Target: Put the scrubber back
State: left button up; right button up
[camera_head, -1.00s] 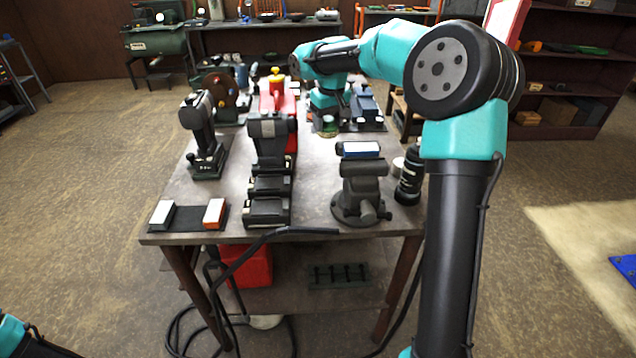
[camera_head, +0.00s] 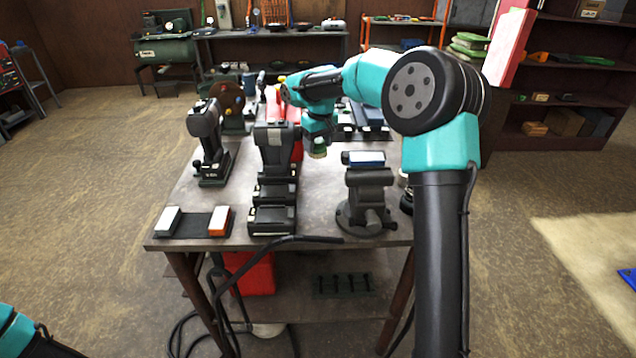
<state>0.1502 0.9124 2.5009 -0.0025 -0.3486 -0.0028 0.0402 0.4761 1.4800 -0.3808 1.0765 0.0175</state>
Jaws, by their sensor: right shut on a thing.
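The scrubber (camera_head: 318,149) appears as a small green and yellowish piece at the tip of my right arm, above the back middle of the workbench; its details are too small to tell. My right gripper (camera_head: 318,141) is shut on it and points down, largely hidden by my own wrist. The scrubber looks lifted off the top, just right of the black charger stack. My left arm enters only at the bottom left corner, and its gripper is out of view.
Red things and a dark rack (camera_head: 368,132) are behind.

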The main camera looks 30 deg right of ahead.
notch_tip(320, 180, down, 9)
jog(key=shift+r, duration=0.15)
jog(key=shift+f, duration=2.6)
jog(key=shift+f, duration=0.1)
jog(key=o, duration=0.9)
jog(key=r, duration=0.4)
jog(key=s+r, duration=0.1)
jog(key=r, duration=0.7)
jog(key=shift+s+r, duration=0.1)
jog(key=shift+s, duration=0.15)
